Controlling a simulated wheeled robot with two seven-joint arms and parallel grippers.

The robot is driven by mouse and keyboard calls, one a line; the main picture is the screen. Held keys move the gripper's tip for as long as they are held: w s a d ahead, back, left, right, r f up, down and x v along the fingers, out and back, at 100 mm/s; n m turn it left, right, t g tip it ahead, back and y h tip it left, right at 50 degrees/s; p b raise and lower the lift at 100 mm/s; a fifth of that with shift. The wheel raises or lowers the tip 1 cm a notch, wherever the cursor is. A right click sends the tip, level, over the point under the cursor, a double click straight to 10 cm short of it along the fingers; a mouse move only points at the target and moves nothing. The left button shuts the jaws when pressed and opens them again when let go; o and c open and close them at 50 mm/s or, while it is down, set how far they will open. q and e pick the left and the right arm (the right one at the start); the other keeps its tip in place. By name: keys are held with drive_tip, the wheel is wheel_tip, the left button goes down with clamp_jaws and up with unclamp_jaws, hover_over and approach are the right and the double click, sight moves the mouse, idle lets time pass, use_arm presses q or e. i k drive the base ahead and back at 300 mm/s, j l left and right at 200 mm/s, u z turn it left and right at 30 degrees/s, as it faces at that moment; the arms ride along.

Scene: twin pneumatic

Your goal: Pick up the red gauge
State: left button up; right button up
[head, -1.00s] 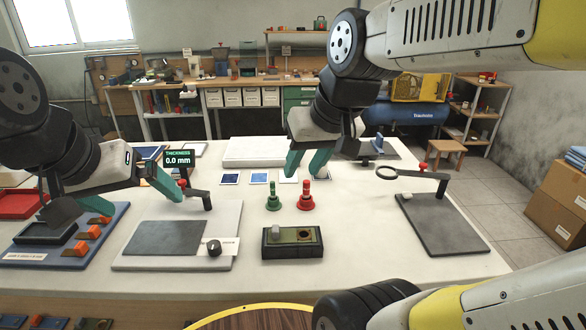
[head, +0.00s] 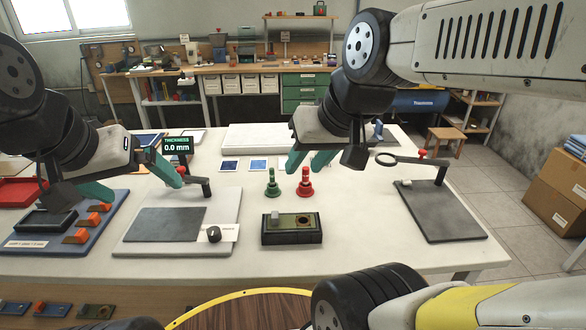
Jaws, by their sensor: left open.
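The red gauge (head: 305,185) stands upright on the white table, a stepped plug on a wider base. A similar green gauge (head: 272,184) stands just left of it. My right gripper (head: 308,161) is open and empty, its teal fingers spread just above and behind the red gauge's top in the picture.
A dark block with a hole (head: 291,238) lies in front of the gauges. A thickness display (head: 177,145) and grey plate (head: 165,224) are left. A magnifier stand (head: 445,211) is right. Blue cards (head: 258,164) lie behind. The table's front edge is clear.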

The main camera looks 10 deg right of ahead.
sight(305, 173)
drive_tip(key=j+z, duration=0.75)
